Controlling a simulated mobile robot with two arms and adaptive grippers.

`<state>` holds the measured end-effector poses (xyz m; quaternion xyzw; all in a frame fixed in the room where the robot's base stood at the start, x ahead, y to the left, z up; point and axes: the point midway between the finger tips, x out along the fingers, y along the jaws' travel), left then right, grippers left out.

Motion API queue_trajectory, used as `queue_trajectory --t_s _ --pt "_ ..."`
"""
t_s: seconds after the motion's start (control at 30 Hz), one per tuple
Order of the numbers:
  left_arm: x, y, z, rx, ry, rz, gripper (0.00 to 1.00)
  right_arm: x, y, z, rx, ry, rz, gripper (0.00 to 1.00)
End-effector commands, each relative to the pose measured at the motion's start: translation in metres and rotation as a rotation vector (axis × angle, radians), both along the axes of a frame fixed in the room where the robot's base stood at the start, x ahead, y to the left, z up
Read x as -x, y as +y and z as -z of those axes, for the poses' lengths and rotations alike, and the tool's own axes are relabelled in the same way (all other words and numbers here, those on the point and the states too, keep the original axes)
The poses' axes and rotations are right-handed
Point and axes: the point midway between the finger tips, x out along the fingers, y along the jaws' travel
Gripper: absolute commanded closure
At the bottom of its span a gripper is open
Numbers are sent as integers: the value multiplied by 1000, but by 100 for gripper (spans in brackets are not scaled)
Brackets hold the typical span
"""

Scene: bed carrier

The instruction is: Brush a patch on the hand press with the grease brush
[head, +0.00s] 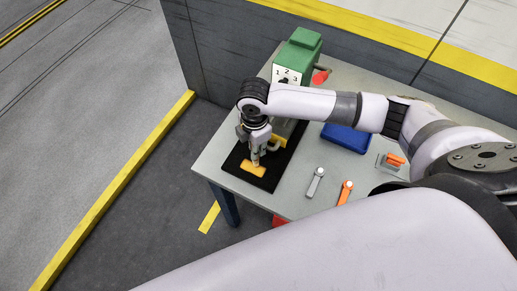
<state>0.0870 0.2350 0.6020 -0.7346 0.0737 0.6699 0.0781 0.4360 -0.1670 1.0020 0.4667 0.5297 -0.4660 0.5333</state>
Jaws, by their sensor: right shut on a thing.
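My right gripper (257,148) points down over the black base (235,158) at the table's left end. It is shut on a small, pale thing, probably the grease brush (256,162), whose lower end meets or hovers just above a yellow-orange patch (250,169). I cannot tell whether it touches. Behind the gripper, a grey-green body with a yellow part (279,141) stands on the black base, perhaps the hand press; my wrist and forearm hide much of it. My left gripper is not in view.
A green box with a numbered dial face (302,53) stands at the back, beside a red item (320,77). A blue tray (346,137), a grey tool (316,182), an orange-headed tool (346,190) and an orange item (392,160) lie to the right on the grey table (217,152).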

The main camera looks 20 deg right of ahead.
Motion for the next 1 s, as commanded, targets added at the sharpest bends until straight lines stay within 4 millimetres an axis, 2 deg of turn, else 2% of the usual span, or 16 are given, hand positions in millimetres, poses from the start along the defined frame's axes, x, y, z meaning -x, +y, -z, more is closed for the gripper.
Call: queue_trajectory --t_s 0.8,1.0 --pt "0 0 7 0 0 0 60 -40 12 0 0 -1 0 100" --pt "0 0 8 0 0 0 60 -45 13 0 0 0 0 100"
